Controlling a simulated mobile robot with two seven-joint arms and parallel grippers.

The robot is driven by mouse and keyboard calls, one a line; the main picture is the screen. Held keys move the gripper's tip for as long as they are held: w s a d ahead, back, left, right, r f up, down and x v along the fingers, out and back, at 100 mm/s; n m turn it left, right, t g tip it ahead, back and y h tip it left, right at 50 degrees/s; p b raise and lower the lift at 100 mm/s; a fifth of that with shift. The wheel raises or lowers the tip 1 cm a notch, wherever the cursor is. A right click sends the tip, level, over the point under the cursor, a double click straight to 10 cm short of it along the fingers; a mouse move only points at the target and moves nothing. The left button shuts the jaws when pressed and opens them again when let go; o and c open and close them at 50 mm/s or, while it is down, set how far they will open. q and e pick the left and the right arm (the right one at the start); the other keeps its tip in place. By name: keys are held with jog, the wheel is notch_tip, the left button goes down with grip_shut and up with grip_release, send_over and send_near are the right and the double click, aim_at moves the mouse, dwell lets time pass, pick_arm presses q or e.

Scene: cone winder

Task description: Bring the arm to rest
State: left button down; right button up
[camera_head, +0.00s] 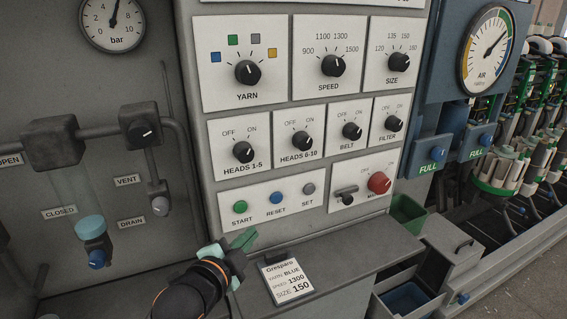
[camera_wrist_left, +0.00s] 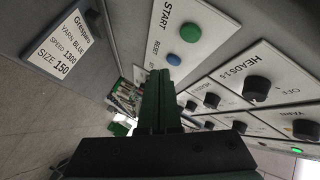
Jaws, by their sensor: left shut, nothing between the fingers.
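My left gripper (camera_head: 243,239) shows in the head view in front of the lower left of the control panel, just below the green START button (camera_head: 240,207). Its green fingers are shut with nothing between them. In the left wrist view the closed fingers (camera_wrist_left: 158,75) stand upright in the middle, with the START button (camera_wrist_left: 191,33) and the blue RESET button (camera_wrist_left: 174,59) beyond them. I see no clear contact with the panel. The arm comes in from the bottom of the head view. My right gripper is not in view.
The ledge holds a card (camera_head: 286,279) reading yarn blue, speed 1300, size 150. Above are the knobs and the red main switch (camera_head: 379,182). Valves and a pressure gauge (camera_head: 113,20) are at left. Green and blue bins (camera_head: 407,212) and the winding heads are at right.

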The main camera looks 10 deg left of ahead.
pick_arm(q)
jog(key=s+a+f+n+g+y, duration=0.15)
jog(key=s+f+n+g, duration=0.25)
jog(key=s+f, duration=0.4)
jog(key=s+a+f+n+g, duration=0.2)
jog(key=s+f+n+g, duration=0.15)
jog(key=s+f, duration=0.45)
jog(key=s+a+f+n+g+y, duration=0.15)
jog(key=s+f+n+g, duration=0.3)
jog(key=s, duration=0.65)
jog(key=w+d+f+t+h, duration=0.1)
jog(key=w+d+f+t, duration=0.1)
jog(key=f, duration=0.4)
jog(key=w+d+f+t+h, duration=0.1)
jog(key=f+t, duration=0.3)
jog(key=f, duration=0.1)
jog(key=shift+w+d+f+h, duration=0.3)
jog(key=shift+w+d+f, duration=0.05)
jog(key=shift+w+d, duration=0.05)
